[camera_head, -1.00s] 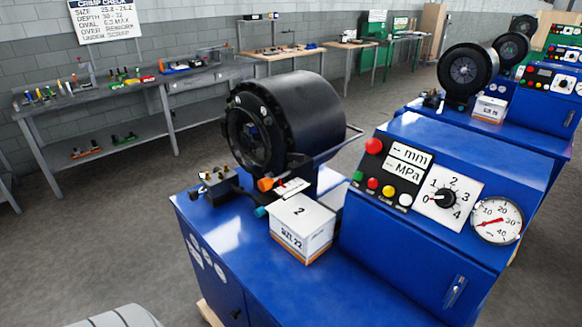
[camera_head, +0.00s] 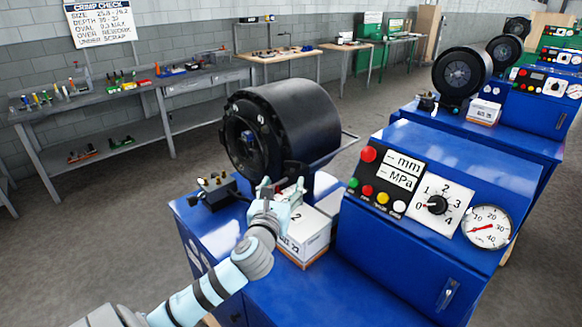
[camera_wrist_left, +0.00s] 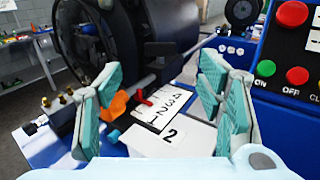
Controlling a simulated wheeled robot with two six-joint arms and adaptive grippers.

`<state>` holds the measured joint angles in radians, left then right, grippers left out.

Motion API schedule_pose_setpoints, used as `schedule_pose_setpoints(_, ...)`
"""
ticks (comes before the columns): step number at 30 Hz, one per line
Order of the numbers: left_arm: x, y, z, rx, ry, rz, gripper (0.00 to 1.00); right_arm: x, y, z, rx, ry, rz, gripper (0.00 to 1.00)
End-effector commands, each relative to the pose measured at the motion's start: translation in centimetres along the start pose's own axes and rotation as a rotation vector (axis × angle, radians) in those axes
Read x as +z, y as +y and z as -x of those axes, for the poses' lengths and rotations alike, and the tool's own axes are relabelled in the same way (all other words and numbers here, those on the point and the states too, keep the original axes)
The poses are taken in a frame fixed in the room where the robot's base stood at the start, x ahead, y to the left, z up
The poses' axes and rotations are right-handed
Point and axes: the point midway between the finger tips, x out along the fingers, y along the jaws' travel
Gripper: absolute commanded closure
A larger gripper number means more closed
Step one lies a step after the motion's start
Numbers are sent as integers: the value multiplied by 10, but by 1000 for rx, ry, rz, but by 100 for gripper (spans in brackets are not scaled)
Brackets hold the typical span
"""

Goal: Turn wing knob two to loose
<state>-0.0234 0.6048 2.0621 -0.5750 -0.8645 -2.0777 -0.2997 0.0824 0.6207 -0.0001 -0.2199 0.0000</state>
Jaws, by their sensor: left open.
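An orange, wing-shaped piece (camera_wrist_left: 114,106), which looks like the wing knob, sits on a dark rod below the crimper head (camera_wrist_left: 103,35) in the left wrist view. I cannot read a number on it. A red pointer (camera_wrist_left: 141,96) lies beside it, at a white scale plate (camera_wrist_left: 162,106) with printed numbers. A teal end piece (camera_wrist_left: 112,136) shows below. My left gripper (camera_head: 282,190) is open and empty. Its spread teal fingers, also in the left wrist view (camera_wrist_left: 160,88), frame the plate, with the orange piece near the left finger. In the head view my gripper mostly hides these parts. My right gripper is out of view.
A white box (camera_head: 305,240) marked 2 stands on the blue bench beside my left gripper. A fitting block with brass tips (camera_head: 215,190) is to its left. The blue control panel (camera_head: 400,255) rises to the right. A metal bar (camera_wrist_left: 205,40) crosses behind.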

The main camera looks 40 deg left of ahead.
Motion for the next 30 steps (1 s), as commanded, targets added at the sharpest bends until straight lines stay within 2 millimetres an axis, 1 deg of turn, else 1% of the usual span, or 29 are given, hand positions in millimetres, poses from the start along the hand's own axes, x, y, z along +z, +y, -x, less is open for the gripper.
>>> schedule_pose_setpoints(1, 2, 1, -15, 4, -1, 3, 38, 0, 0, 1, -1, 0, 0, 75)
schedule_pose_setpoints(3, 1, 0, -35, 3, 0, 6, 38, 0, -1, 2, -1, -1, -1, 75)
schedule_pose_setpoints(6, 0, 0, -63, 4, 2, 7, 38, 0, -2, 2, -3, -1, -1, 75)
schedule_pose_setpoints(9, 0, 0, -84, 3, 3, 7, 38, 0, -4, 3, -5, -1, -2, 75)
schedule_pose_setpoints(12, 0, 0, -95, 1, 3, 7, 38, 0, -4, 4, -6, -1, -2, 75)
schedule_pose_setpoints(14, 0, 0, -99, 0, 3, 7, 38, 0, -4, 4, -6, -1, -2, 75)
schedule_pose_setpoints(21, -1, 0, -101, 0, 4, 6, 38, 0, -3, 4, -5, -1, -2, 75)
schedule_pose_setpoints(22, -1, 0, -101, 0, 4, 6, 40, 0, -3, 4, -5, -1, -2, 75)
schedule_pose_setpoints(23, -1, 0, -101, 0, 4, 6, 45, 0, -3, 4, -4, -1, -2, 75)
schedule_pose_setpoints(30, -1, 0, -101, 0, 4, 6, 83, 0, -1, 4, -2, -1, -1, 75)
